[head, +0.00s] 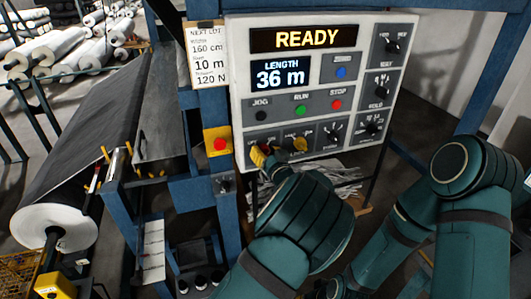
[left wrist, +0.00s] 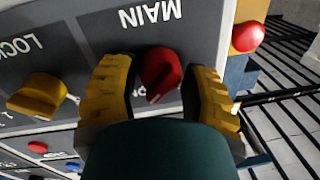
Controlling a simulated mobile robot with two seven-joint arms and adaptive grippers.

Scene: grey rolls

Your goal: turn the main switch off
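The main switch is a red knob (left wrist: 161,72) on a dark plate with an upside-down MAIN label, in the left wrist view. Its white mark points toward the lower left of that view. My left gripper (left wrist: 160,92) has its yellow fingers apart, one on each side of the knob. A narrow gap shows on the left; I cannot tell whether the right finger touches. In the head view my left gripper (head: 264,153) is at the control panel's (head: 240,100) lower left corner and hides the switch. My right gripper is not in view.
A yellow LOCK knob (left wrist: 40,97) sits beside the main switch. A red emergency button (head: 219,144) on a yellow box is just left of the panel. Green run (head: 300,110) and red stop (head: 336,104) buttons are above. The display (head: 305,38) reads READY.

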